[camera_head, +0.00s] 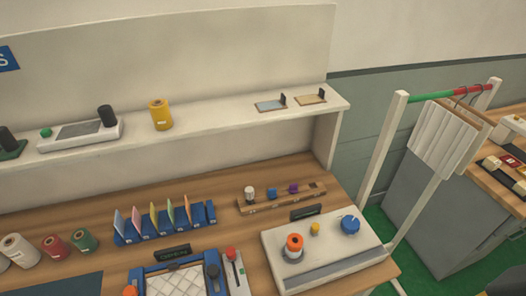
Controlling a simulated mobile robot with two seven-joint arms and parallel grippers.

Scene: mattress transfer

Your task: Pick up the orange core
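An orange piece (294,243), short and round with a dark centre, sits on a pale round base on the white unit (340,276) at the lower right of the bench. It is the likeliest orange core, but I cannot be sure. A yellow-orange roll (160,115) stands upright on the shelf. Another orange top (130,291) is cut off at the bottom edge. Neither of my grippers shows in the head view.
The white unit also carries a small yellow piece (315,229) and a blue knob (350,225). A wooden rack (280,199) with coloured pieces lies behind it. Rolls (56,247) and a blue card holder (165,231) stand to the left. A shelf (215,121) runs above.

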